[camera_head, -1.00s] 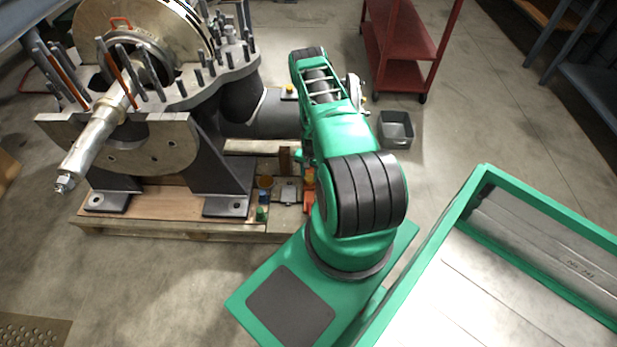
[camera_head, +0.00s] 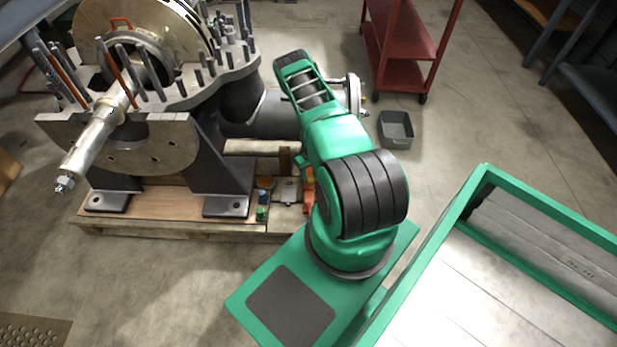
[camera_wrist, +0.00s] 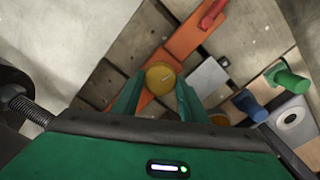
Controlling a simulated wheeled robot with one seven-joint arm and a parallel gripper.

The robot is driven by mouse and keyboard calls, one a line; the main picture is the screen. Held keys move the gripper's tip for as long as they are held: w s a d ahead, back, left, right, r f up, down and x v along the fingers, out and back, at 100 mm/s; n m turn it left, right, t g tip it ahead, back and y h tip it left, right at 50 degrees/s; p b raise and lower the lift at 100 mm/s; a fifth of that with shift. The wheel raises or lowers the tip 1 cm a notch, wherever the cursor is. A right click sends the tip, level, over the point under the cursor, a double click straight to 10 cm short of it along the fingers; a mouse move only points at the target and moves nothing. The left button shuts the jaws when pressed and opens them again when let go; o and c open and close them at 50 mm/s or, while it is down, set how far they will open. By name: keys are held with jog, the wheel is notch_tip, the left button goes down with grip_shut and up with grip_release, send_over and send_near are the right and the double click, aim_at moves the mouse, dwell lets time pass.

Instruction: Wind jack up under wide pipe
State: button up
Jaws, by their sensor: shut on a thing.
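The jack is an orange piece on the pallet, seen at its right edge in the head view (camera_head: 309,203) and upper middle in the wrist view (camera_wrist: 188,38). A round yellow knob (camera_wrist: 160,78) sits over the orange. My gripper (camera_wrist: 159,80) is shut on this knob, with one green finger on each side; the exact contact is hard to see. In the head view my arm hides the gripper and knob. The wide dark pipe (camera_head: 280,118) runs right above the pallet, partly behind my arm, to a pale flange (camera_head: 354,95).
A grey plate (camera_wrist: 207,80), a blue cylinder (camera_wrist: 247,103) and a green cylinder (camera_wrist: 286,79) stand close right of my gripper. The casing's dark support (camera_head: 215,165) rises left of them. A grey bin (camera_head: 396,130) and red cart (camera_head: 410,45) stand on the right.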

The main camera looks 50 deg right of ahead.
aim_at(309, 177)
jog(key=shift+n, duration=1)
jog(key=shift+s, duration=0.1)
jog(key=o, duration=1)
jog(key=shift+o, duration=0.2)
jog(key=shift+r, duration=0.5)
notch_tip(309, 177, up, 10)
jog(key=shift+f, duration=0.15)
